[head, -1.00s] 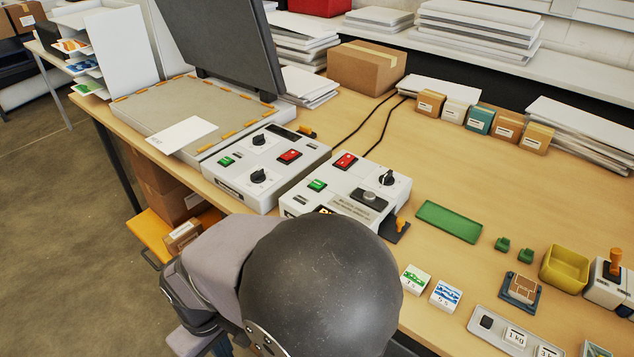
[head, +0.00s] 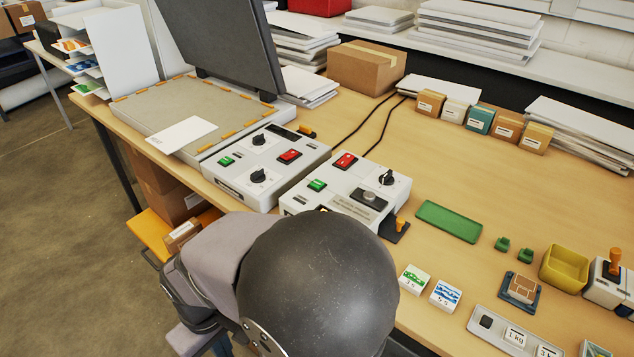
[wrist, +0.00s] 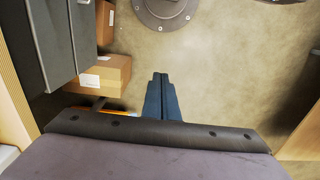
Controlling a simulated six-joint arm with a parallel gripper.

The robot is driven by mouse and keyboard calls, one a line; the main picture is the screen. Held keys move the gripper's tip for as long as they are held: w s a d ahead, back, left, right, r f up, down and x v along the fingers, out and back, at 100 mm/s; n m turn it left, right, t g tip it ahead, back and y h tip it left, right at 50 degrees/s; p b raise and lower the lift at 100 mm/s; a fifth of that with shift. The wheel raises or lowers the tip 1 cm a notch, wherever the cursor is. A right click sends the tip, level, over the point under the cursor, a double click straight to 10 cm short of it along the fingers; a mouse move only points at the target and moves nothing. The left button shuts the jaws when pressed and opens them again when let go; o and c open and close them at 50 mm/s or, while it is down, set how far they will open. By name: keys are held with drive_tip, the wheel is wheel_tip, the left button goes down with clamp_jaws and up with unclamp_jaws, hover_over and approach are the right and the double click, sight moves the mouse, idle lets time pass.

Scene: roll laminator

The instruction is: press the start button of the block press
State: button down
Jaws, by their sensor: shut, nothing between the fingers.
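Two white control boxes stand side by side on the bench in the head view. I cannot tell for sure which one belongs to the block press. The left box (head: 232,186) has a green button (head: 226,161), a red switch (head: 289,155) and two black knobs. The right box (head: 328,203) has a green button (head: 317,185), a red switch (head: 345,161), a knob and a label plate; my arm covers its near part. My gripper (wrist: 160,78) shows in the wrist view, shut and empty, over the floor. In the head view my arm hides it.
A flat press bed with a raised dark lid (head: 222,45) stands behind the left box. A green tray (head: 449,221), a yellow bin (head: 564,268) and small blocks lie on the right. A cardboard box (wrist: 102,74) is beside my gripper in the wrist view.

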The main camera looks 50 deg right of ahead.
drive_tip(key=w+d+r+m+t+y+p, duration=0.25)
drive_tip(key=w+d+r, duration=0.25)
drive_tip(key=w+d, duration=0.25)
drive_tip(key=w+d+r+m+t+y+p, duration=0.1)
drive_tip(key=w+d+r+m+p, duration=0.25)
drive_tip(key=w+d+r, duration=0.4)
drive_tip(key=s+d+r+t+p, duration=0.1)
drive_tip(key=d+r+t, duration=0.1)
drive_tip(key=d, duration=0.7)
drive_tip(key=s+d+r+m+t+h+p, duration=0.1)
drive_tip(key=s+d+r+p, duration=0.1)
drive_tip(key=d, duration=0.8)
drive_tip(key=s+d+r+t+h+p, duration=0.1)
drive_tip(key=d+r, duration=0.3)
drive_tip(key=d, duration=0.5)
drive_tip(key=shift+s+d+m+t+p, duration=0.35)
drive_tip(key=shift+t+p, duration=0.25)
drive_tip(key=shift+t, duration=0.25)
drive_tip(key=shift+w+a+f+h, duration=0.1)
drive_tip(key=shift+f+h, duration=0.05)
drive_tip(key=shift+h, duration=0.1)
drive_tip(key=b, duration=0.4)
hover_over(317, 184)
drive_tip(key=s, duration=0.1)
drive_tip(key=f, duration=0.7)
drive_tip(key=shift+d+f, duration=0.25)
drive_tip(key=shift+f, duration=0.05)
drive_tip(key=shift+f+b, duration=0.45)
drive_tip(key=shift+b, duration=0.15)
